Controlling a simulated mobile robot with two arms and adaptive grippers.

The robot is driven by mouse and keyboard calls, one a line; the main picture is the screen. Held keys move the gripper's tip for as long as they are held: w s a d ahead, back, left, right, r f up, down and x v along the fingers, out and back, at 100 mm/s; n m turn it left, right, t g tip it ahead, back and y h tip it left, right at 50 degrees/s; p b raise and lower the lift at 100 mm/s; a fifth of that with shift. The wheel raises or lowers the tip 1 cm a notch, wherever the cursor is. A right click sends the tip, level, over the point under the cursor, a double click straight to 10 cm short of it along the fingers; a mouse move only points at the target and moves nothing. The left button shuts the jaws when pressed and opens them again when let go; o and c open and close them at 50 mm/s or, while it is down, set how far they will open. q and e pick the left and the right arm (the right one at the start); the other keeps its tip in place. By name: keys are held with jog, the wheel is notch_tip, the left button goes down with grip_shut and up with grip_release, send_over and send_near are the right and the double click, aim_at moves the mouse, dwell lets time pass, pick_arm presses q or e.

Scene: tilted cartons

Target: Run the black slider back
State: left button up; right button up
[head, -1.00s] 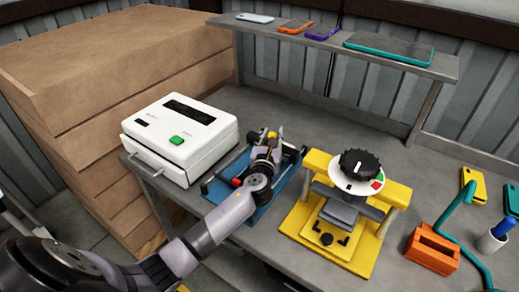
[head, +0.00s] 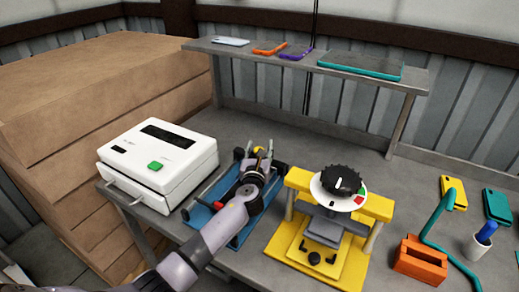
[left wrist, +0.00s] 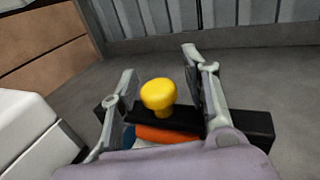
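The black slider (left wrist: 252,126) is a dark crossbar with a yellow knob (left wrist: 158,95) standing up from it. It belongs to a fixture with a blue base (head: 203,217) on the bench, between the white machine and the yellow press. My left gripper (head: 262,158) is over this fixture and hides much of it in the head view. In the left wrist view its two fingers (left wrist: 160,82) are apart, one on each side of the knob, with a visible gap on both sides. An orange part (left wrist: 165,133) shows below the slider. My right gripper is not in view.
A white machine (head: 160,165) with a green button stands close left of the fixture. A yellow press (head: 330,225) with a black dial stands close right. A raised shelf (head: 300,63) holding phones runs behind. An orange block (head: 420,260) sits further right.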

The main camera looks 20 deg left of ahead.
pick_arm(q)
jog(key=shift+s, duration=0.25)
jog(key=v, duration=1.1)
jog(key=shift+s, duration=0.35)
jog(key=shift+d, duration=0.15)
